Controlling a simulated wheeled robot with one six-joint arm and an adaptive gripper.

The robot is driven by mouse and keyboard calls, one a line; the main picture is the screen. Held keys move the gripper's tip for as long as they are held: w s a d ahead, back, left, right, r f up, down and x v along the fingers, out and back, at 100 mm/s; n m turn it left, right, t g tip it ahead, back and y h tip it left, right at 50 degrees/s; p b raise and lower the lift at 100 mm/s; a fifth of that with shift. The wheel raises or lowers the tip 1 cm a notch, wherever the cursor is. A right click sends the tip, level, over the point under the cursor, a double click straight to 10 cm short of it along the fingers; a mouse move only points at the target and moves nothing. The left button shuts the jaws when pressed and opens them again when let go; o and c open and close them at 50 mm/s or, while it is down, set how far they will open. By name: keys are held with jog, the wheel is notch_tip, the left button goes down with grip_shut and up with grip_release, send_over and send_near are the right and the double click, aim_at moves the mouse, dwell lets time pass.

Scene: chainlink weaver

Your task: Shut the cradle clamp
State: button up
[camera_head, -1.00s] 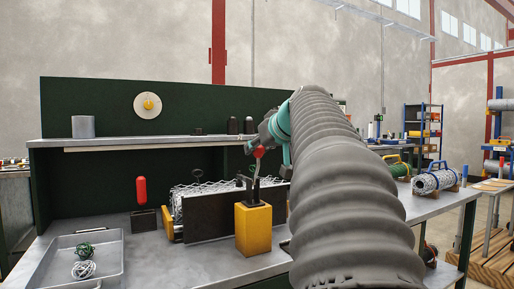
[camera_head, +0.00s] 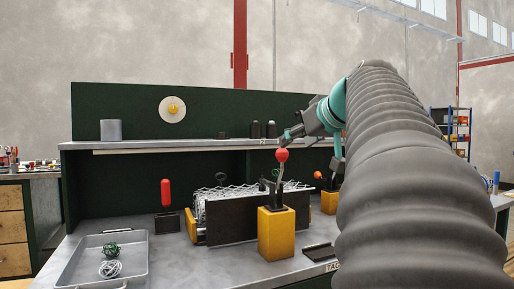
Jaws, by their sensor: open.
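A yellow block (camera_head: 277,236) stands at the front of the bench, with a thin upright lever topped by a red ball (camera_head: 282,155). Behind it is a dark cradle plate (camera_head: 230,221) with a roll of chain-link mesh (camera_head: 238,190) lying along it. I cannot tell for certain which part is the cradle clamp; the red-ball lever beside the cradle looks like its handle. My gripper (camera_head: 288,138) is open, just above and beside the red ball. I cannot tell if they touch. My sleeved arm hides the bench's right part.
A grey tray (camera_head: 80,267) holds a green and a white wire ball at front left. A red-handled tool (camera_head: 166,193) stands left of the cradle. A second yellow block (camera_head: 329,203) with an orange knob is at right. A shelf (camera_head: 190,146) runs behind.

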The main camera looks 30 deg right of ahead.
jog(key=v, duration=0.3)
jog(key=shift+s, duration=0.1)
dwell(0.3)
